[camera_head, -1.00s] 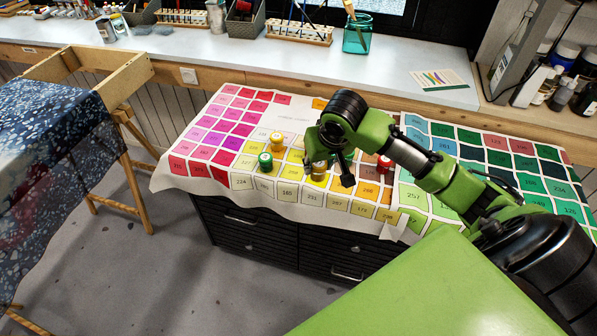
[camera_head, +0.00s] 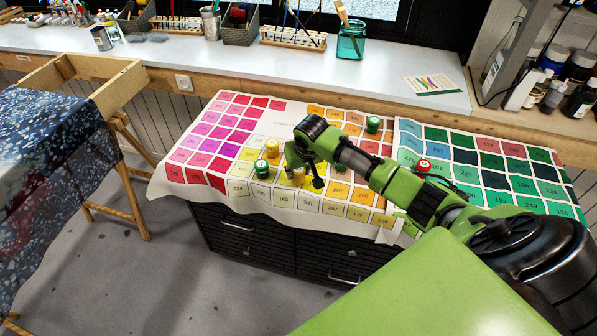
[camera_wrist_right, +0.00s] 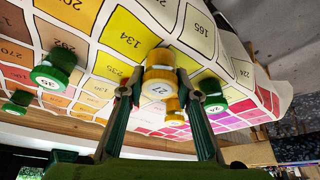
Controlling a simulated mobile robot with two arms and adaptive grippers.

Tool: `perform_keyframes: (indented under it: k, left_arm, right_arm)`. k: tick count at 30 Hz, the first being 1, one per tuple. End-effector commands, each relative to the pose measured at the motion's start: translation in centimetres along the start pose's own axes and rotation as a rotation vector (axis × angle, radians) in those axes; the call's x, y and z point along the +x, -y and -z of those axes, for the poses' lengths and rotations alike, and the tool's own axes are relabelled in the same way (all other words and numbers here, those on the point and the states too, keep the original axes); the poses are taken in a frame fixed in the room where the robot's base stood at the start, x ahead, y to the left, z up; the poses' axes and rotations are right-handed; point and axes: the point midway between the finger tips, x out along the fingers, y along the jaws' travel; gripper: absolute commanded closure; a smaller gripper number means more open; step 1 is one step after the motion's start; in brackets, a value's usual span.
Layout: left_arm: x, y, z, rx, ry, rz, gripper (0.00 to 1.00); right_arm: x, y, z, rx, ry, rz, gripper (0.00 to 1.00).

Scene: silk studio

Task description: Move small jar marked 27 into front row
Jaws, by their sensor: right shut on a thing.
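The small jar marked 27 (camera_wrist_right: 158,88) has a yellow lid, with its number readable in the right wrist view. My right gripper (camera_wrist_right: 158,100) is shut on it, one finger on each side. In the head view the right gripper (camera_head: 303,180) partly hides the jar (camera_head: 298,177), which is over the yellow cells near the front row of the colour chart cloth (camera_head: 236,190). I cannot tell whether its base touches the cloth. My left gripper is not in view.
A green-lidded jar (camera_head: 262,168) and another yellow-lidded jar (camera_head: 272,147) stand left of the held jar. A green-lidded jar (camera_head: 372,125) stands behind; a red-lidded jar (camera_head: 423,166) stands to the right. Front-row cells beside the cloth's drooping front edge look free.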

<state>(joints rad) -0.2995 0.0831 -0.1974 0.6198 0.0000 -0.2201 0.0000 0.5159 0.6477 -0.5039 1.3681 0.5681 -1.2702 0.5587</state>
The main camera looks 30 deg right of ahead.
Motion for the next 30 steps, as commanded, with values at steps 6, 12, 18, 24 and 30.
perform_keyframes:
  k: [6, 12, 18, 24, 30]
  left_arm:
    - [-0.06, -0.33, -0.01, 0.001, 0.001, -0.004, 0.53]
    - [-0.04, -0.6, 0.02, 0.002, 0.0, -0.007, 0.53]
    - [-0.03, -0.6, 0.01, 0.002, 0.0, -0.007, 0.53]
    - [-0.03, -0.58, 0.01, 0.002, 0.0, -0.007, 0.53]
    - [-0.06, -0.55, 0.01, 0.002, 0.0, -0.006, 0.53]
  right_arm:
    - [0.75, 0.01, -0.23, 0.0, -0.004, 0.001, 0.92]
    - [0.88, 0.01, -0.33, 0.001, -0.003, 0.001, 0.92]
    - [1.03, -0.01, -0.41, 0.001, -0.002, 0.001, 0.53]
    - [1.03, -0.02, -0.41, 0.001, -0.002, 0.0, 0.53]
    - [0.3, -0.03, -0.24, 0.001, -0.003, 0.001, 0.53]
